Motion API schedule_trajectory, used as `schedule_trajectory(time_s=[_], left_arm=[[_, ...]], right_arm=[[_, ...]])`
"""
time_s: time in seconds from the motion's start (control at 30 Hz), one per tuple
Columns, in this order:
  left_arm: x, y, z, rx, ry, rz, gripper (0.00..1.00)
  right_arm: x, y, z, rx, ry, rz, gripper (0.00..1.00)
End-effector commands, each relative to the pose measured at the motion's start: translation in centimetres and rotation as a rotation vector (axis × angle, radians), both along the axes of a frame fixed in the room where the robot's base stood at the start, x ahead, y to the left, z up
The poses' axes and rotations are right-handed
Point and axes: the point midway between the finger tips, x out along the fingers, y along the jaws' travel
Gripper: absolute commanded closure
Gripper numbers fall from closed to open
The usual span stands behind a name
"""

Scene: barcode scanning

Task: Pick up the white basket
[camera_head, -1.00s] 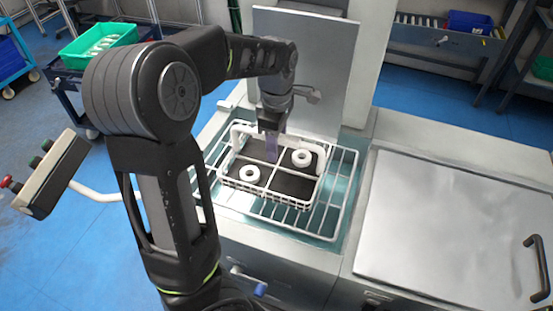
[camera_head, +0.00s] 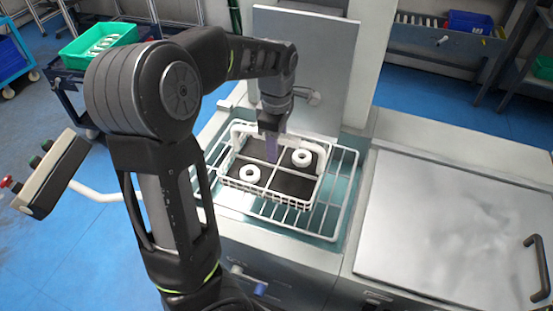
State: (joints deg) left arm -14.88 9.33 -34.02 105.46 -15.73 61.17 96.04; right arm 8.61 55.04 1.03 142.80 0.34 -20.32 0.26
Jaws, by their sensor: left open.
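The white basket (camera_head: 258,208) is a wire tray with a dark floor and a raised handle at its back left. It stands on a white wire rack in a recess of the metal machine. Two white rings lie in it, one front left (camera_head: 250,173) and one at the right (camera_head: 301,158). My left gripper (camera_head: 271,152) points down over the basket, close to its middle divider and back edge. Its fingers look open, with nothing seen between them; whether they touch the basket cannot be told. My right gripper is out of view.
An upright metal lid (camera_head: 325,60) stands right behind the basket. A flat metal cover with a black handle (camera_head: 537,268) lies to the right. A control box with buttons (camera_head: 48,175) is at the left. A green bin (camera_head: 98,43) sits on a cart at the back left.

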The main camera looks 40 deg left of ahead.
Motion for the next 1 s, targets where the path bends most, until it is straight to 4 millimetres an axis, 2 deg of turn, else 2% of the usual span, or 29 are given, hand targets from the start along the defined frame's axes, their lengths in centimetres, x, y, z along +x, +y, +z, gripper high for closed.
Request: schedule_trajectory(time_s=[0.13,0.63,1.0], left_arm=[[0.00,0.00,0.00,0.000,0.000,0.000,0.58],[-0.01,0.01,0.00,0.000,0.001,0.000,0.99],[-0.03,0.00,0.00,0.000,0.001,0.000,1.00]], right_arm=[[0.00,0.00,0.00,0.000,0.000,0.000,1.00],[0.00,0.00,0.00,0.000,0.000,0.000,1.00],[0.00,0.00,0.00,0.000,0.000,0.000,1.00]])
